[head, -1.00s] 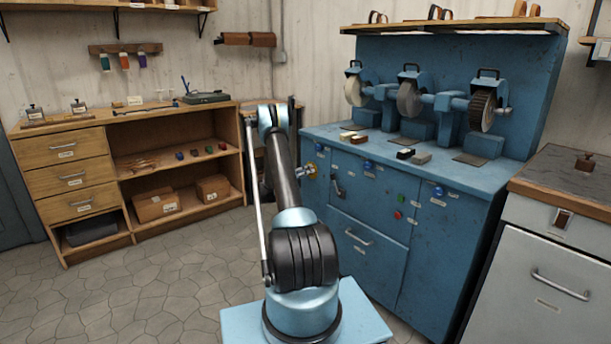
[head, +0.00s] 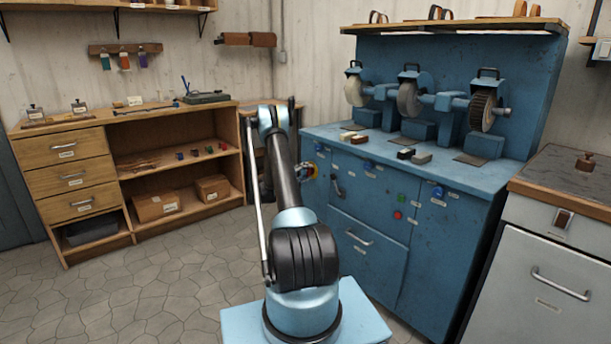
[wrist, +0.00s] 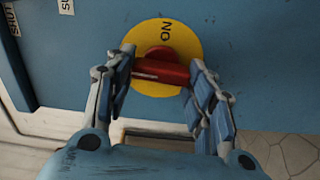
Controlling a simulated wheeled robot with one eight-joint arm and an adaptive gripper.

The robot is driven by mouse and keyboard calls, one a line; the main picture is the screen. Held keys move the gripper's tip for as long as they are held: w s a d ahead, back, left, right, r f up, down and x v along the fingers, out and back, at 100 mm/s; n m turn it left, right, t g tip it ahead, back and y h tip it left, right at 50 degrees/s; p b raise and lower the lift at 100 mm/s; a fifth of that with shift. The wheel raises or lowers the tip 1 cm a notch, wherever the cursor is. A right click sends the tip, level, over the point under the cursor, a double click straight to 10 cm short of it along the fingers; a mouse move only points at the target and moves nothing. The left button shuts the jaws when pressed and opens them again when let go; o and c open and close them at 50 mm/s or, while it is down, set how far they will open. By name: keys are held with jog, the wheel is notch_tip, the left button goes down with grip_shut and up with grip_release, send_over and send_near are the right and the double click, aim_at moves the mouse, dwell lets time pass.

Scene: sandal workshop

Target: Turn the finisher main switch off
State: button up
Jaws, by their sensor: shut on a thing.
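The finisher (head: 380,240) is the large blue cabinet with grinding and brushing wheels on top. Its main switch is a red handle (wrist: 160,71) on a round yellow plate (wrist: 186,38), marked ON near the plate's upper edge in the wrist view. The handle lies nearly level across that picture. My gripper (wrist: 161,76) is shut on the red handle, one finger at each end. Any OFF mark is not visible.
A wooden shelf unit (head: 65,139) with drawers and boxes stands at the left. A grey cabinet (head: 545,285) stands close at the right. The stone floor (head: 150,285) at the front left is clear. Part of a label shows at the wrist view's upper left.

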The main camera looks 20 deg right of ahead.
jog(key=shift+w+a+f+n, duration=0.1)
jog(key=shift+a+n, duration=0.05)
jog(key=shift+n, duration=0.45)
jog(key=o, duration=1.1)
jog(key=v, duration=1.2)
